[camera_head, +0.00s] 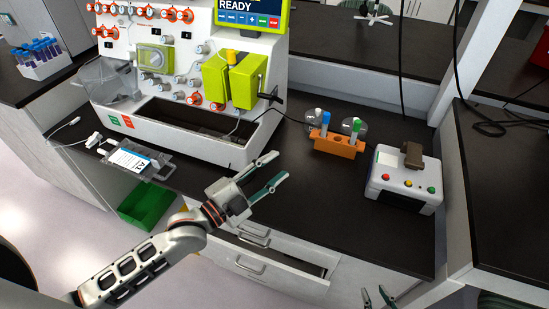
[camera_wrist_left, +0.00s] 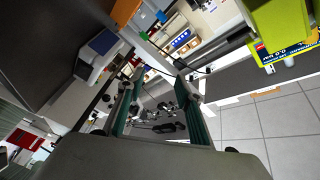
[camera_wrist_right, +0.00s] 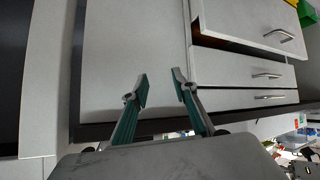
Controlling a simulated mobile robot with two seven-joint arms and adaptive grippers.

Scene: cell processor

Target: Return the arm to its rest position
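My left arm reaches in from the lower left in the head view. Its gripper (camera_head: 276,168) is open and empty, above the front edge of the dark bench, in front of the white cell processor (camera_head: 185,125). In the left wrist view the left gripper's fingers (camera_wrist_left: 163,82) are spread with nothing between them. My right gripper (camera_head: 374,296) shows only its fingertips at the bottom edge of the head view. In the right wrist view its fingers (camera_wrist_right: 161,76) are apart and empty, in front of white cabinet fronts (camera_wrist_right: 135,45).
A partly open drawer (camera_head: 273,267) sits below the bench edge. An orange rack (camera_head: 336,143) and a white device with coloured buttons (camera_head: 402,185) stand on the bench at right. A clear bag with a label (camera_head: 132,160) lies at left, above a green bin (camera_head: 148,205).

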